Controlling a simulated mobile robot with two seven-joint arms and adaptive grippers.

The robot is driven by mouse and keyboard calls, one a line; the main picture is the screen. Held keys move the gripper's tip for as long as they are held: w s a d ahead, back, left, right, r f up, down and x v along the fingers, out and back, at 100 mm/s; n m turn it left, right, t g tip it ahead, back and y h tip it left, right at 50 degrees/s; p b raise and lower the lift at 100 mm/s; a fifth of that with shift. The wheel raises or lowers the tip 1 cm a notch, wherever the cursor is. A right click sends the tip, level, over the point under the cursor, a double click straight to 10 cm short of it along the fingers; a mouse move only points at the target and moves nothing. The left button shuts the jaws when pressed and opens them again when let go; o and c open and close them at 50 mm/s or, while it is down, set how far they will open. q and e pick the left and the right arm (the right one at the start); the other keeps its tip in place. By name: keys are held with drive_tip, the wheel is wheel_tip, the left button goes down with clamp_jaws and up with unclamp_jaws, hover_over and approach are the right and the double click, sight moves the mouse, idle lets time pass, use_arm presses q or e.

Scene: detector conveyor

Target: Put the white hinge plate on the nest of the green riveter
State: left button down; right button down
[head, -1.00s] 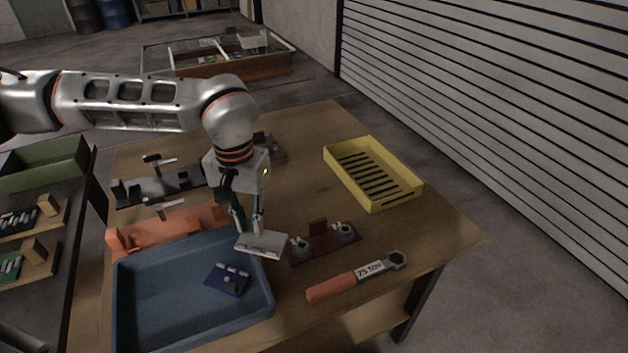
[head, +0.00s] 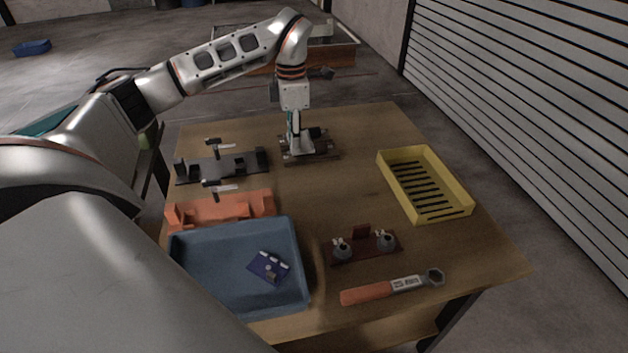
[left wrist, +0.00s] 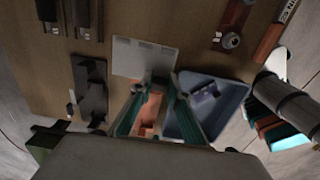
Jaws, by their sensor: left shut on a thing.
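My left gripper (head: 296,130) points down near the back of the table. It is shut on the white hinge plate (left wrist: 143,57), which shows broad and flat beyond the fingertips in the left wrist view. In the head view the plate is small and partly hidden by the gripper. A dark fixture (head: 322,151) lies under or just behind the gripper there; I cannot tell whether the plate touches it. No riveter shows clearly as green, and I cannot tell whether this fixture is the riveter. My right gripper is not in view.
A grey clamp fixture (head: 232,166) and an orange one (head: 222,209) stand at the left. A blue tray (head: 302,262) holds a blue part (head: 268,267). A yellow crate (head: 463,191), a brown fixture (head: 362,249) and a wrench (head: 372,292) are at the right. The table's middle is clear.

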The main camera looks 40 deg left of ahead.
sight(298, 205)
use_arm(q)
wheel_tip(298, 205, down, 20)
drive_tip(key=shift+r, duration=0.1)
idle(0.5)
drive_tip(key=c, duration=1.9)
unclamp_jaws()
drive_tip(key=shift+f, duration=0.2)
drive_tip(key=shift+r, duration=0.1)
